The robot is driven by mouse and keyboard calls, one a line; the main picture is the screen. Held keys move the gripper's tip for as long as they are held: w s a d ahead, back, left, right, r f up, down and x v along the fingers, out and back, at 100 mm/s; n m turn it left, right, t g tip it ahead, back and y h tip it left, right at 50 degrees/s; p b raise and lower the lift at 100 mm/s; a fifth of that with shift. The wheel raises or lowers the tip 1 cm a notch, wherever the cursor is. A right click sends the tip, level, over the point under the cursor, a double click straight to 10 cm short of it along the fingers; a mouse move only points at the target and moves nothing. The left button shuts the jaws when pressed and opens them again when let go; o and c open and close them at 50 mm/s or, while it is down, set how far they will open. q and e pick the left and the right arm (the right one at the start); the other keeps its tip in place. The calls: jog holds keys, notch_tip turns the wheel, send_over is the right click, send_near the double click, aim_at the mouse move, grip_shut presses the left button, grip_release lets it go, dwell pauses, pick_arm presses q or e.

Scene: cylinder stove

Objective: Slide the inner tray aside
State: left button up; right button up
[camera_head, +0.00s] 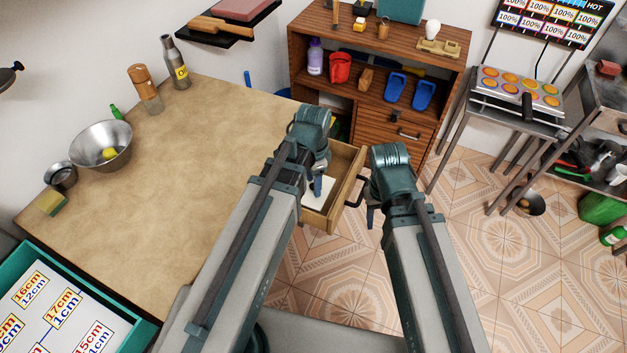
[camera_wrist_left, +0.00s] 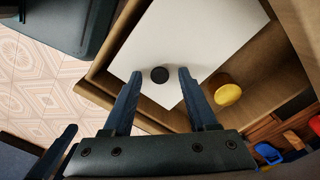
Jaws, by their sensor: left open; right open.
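The inner tray (camera_head: 320,192) is a flat white panel inside an open wooden drawer (camera_head: 332,217). In the left wrist view, the white tray (camera_wrist_left: 190,40) fills much of the drawer and has a round black spot (camera_wrist_left: 159,74), a knob or hole, near its edge. My left gripper (camera_wrist_left: 160,76) is open over the drawer, its fingertips on either side of the black spot in the picture; whether they touch the tray I cannot tell. My right gripper (camera_head: 372,212) is open and empty beside the drawer's dark handle (camera_head: 354,190).
A yellow rounded object (camera_wrist_left: 228,94) lies in the drawer beside the tray. A wooden worktop (camera_head: 190,150) lies to the left and a shelf unit (camera_head: 440,75) behind.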

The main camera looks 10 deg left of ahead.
pick_arm(q)
notch_tip(320, 180, up, 14)
jog(key=p, duration=1.3)
jog(key=shift+f, duration=0.2)
pick_arm(e)
notch_tip(320, 180, up, 14)
jog(key=shift+f, duration=0.25)
pick_arm(q)
jog(key=shift+s, duration=0.1)
